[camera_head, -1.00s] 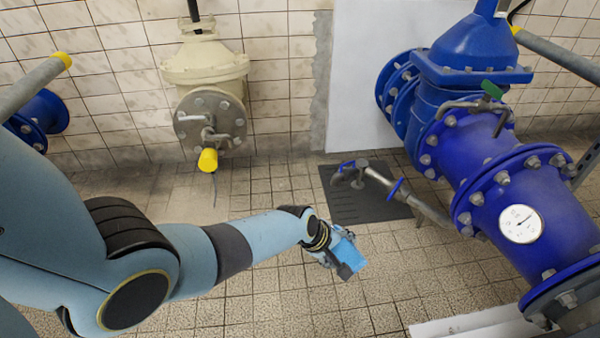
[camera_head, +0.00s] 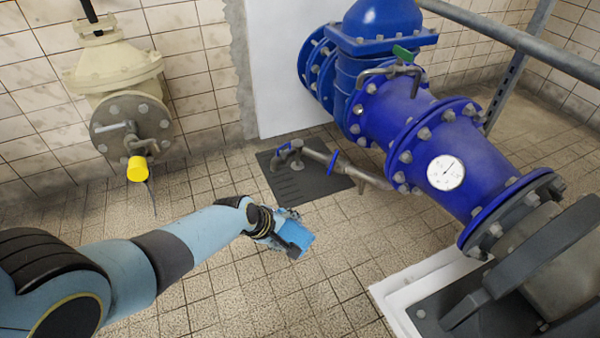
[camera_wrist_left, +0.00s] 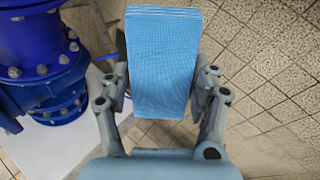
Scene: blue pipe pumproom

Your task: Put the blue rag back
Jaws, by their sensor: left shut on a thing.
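The blue rag (camera_head: 300,239) is a light blue folded cloth, held above the tiled floor in the lower middle of the head view. My left gripper (camera_head: 292,236) is shut on it. In the left wrist view the rag (camera_wrist_left: 162,62) stands between the two fingers of the left gripper (camera_wrist_left: 162,92), one finger on each side. The gripper hides part of the rag in the head view. My right gripper is not in either view.
A large blue pipe (camera_head: 430,140) with a gauge (camera_head: 445,172) runs along the right. A dark floor plate (camera_head: 300,182) lies below a thin side pipe. A cream valve (camera_head: 115,75) with a yellow cap (camera_head: 137,168) is at left. The floor (camera_head: 240,285) around the gripper is clear.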

